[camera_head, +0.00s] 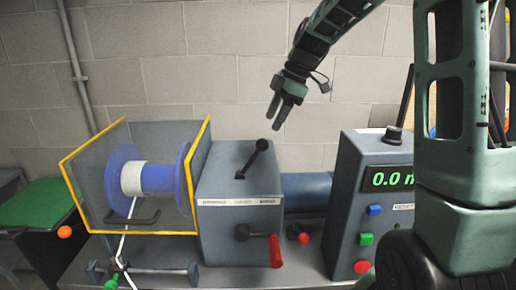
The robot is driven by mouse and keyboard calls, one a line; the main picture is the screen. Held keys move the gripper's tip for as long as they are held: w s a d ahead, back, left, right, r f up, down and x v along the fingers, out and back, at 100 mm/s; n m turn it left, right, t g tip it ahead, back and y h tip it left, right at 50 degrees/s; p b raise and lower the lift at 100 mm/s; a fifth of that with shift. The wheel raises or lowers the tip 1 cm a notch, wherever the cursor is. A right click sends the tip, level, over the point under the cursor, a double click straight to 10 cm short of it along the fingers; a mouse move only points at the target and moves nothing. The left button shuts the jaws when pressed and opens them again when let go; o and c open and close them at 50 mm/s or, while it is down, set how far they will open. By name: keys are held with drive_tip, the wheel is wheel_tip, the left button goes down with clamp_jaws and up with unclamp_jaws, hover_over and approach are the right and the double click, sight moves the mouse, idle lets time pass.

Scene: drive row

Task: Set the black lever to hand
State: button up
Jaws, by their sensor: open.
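The black lever (251,159) stands on the sloped top of a grey gearbox (218,180). It rises from a small slot, leans up to the right and ends in a round black knob. A row of small white labels (241,202) runs along the box's front edge below the lever. Their print is too small to read surely, so I cannot tell which one marks hand. My gripper (276,118) is open and empty, pointing down, just above and right of the knob in the picture. It appears apart from the knob.
A yellow-edged guard (83,205) surrounds a blue drum (120,177) on the left. A control box (345,215) with a green display stands right. A blue-grey cylinder (306,190) lies between. Space above the gearbox is free.

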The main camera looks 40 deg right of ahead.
sight(258, 150)
drive_tip(key=p+x, duration=0.2)
drive_tip(key=x, duration=0.9)
drive_tip(key=shift+w+a+f+p, duration=0.15)
drive_tip(key=shift+f+p, duration=0.15)
drive_tip(key=shift+f, duration=0.05)
clamp_jaws()
drive_tip(key=shift+w+a+r+h+p, duration=0.2)
drive_tip(key=shift+a+r+h+p, duration=0.2)
drive_tip(key=shift+p, duration=0.45)
drive_tip(key=shift+w+a+r+g+h+p, duration=0.3)
drive_tip(key=shift+a+r+g+h+p, duration=0.15)
drive_tip(key=shift+p, duration=0.55)
drive_tip(key=shift+w+a+r+g+h+p, duration=0.1)
drive_tip(key=shift+w+a+g+h+p, duration=0.5)
drive_tip(key=shift+h+p, duration=0.4)
drive_tip(key=shift+w+a+g+h+p, duration=0.45)
drive_tip(key=shift+a+g+h+p, duration=0.2)
drive_tip(key=shift+a+p, duration=0.15)
